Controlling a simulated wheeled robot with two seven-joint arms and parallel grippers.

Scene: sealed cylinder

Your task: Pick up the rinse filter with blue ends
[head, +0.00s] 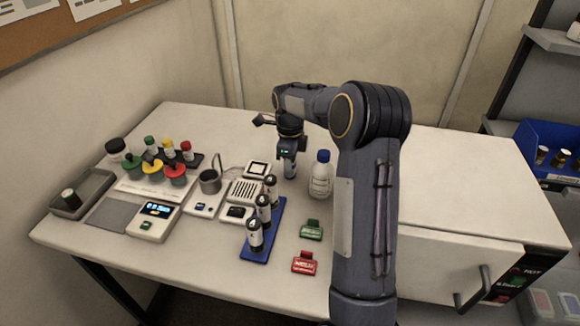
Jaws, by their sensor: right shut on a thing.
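My right gripper (289,160) points down over the table behind the blue rack. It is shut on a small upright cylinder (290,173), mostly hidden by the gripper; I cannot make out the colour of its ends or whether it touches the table. Three dark-ended cylinders with white labels stand in a row in the blue rack (273,233): front (254,236), middle (263,210) and back (271,187). No clearly blue ends show on them. My left gripper is not in view.
A white bottle with a blue cap (320,176) stands close right of the gripper. Green (311,230) and red (303,263) blocks lie right of the rack. A scale (155,221), a grey cup (210,181) and coloured-capped containers fill the left. The table's right side is clear.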

